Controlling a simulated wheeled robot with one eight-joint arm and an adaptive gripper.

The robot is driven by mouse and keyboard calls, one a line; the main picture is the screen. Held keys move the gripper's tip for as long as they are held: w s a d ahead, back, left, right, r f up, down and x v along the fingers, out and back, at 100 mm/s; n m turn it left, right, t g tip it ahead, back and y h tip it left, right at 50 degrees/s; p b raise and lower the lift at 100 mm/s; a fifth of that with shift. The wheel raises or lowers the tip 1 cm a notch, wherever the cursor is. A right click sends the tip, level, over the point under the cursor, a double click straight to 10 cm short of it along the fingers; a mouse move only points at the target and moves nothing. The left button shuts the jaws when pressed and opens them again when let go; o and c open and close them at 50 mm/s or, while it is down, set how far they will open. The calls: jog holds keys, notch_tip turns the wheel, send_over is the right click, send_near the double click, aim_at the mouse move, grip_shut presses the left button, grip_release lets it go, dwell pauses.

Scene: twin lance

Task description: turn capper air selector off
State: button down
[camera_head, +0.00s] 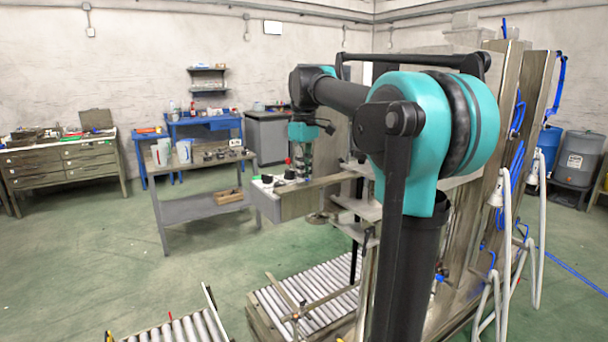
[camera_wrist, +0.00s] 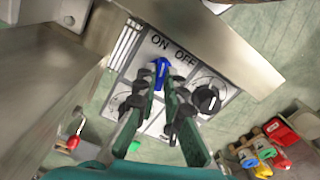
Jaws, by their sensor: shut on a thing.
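The blue selector knob (camera_wrist: 160,70) sits on a light control panel (camera_wrist: 145,52), just below the printed words ON and OFF in the wrist view. My gripper (camera_wrist: 163,82) is shut on this knob, with a dark fingertip on either side of it. The fingers cover part of the knob, and I cannot tell exactly which word its pointer faces. In the head view my gripper (camera_head: 301,172) points down onto the top of the grey control box (camera_head: 295,205). The knob is too small to make out there.
A black rotary knob (camera_wrist: 209,98) is close on the right of my fingers. A green button (camera_wrist: 134,146) and a red knob (camera_wrist: 73,142) show lower left. A metal plate (camera_wrist: 215,45) runs along the panel. A roller conveyor (camera_head: 300,300) lies below; a grey bench (camera_head: 210,208) stands behind.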

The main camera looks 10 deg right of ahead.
jog(key=m, duration=0.5)
jog(key=shift+m, duration=2.5)
jog(key=c, duration=1.6)
grip_release()
notch_tip(320, 180, up, 12)
